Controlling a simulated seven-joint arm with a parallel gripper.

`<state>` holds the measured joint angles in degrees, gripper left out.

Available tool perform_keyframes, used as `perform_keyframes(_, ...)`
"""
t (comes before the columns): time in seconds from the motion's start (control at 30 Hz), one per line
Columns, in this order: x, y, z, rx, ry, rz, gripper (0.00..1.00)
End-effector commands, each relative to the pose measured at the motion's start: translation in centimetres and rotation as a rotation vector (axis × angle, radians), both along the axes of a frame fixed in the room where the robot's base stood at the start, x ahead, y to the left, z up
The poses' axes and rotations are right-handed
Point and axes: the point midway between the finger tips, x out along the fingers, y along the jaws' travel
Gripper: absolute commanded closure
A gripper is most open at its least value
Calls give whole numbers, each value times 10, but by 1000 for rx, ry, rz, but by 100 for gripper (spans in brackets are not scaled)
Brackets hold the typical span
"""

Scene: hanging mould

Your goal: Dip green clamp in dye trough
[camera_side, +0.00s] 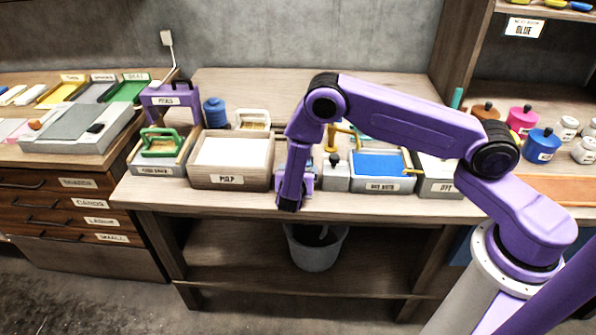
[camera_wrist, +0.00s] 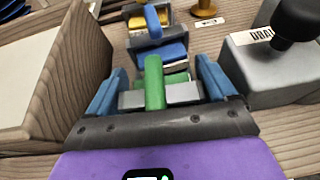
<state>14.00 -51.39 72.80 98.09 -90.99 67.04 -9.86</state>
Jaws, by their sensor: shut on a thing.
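In the wrist view my gripper (camera_wrist: 159,76) has its blue fingers on either side of the green clamp (camera_wrist: 154,82), with grey pads closed on its upright green part. The clamp's lower part is hidden. Just beyond it are a blue clamp (camera_wrist: 160,55) and yellow parts, in a row. In the side view my arm hides the green clamp; its hand hangs between the pulp vat and a grey block. A trough of blue liquid (camera_side: 381,164) stands to the right. Next to it is a grey box (camera_side: 440,187) with a small label that may read dye.
The pulp vat (camera_side: 230,179) is close on the left. The grey block (camera_wrist: 262,75) with a black knob is close on the right. A brass tap (camera_side: 345,132) rises behind. A green-handled frame (camera_side: 161,143) sits in the left tray. A bucket (camera_side: 315,250) stands below.

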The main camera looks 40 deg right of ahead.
Motion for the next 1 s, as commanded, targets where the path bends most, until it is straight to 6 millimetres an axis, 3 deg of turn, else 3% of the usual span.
perform_keyframes(0.3, 0, 0, -4, -1, 1, 0, 48)
perform_keyframes(0.33, 0, 0, -4, 0, 0, 0, 9)
perform_keyframes(0.37, 0, 0, -4, 0, 0, 0, 0)
perform_keyframes(0.73, 0, -1, -3, 0, 0, -1, 0)
perform_keyframes(1.0, -31, 30, 19, 1, -1, 6, 0)
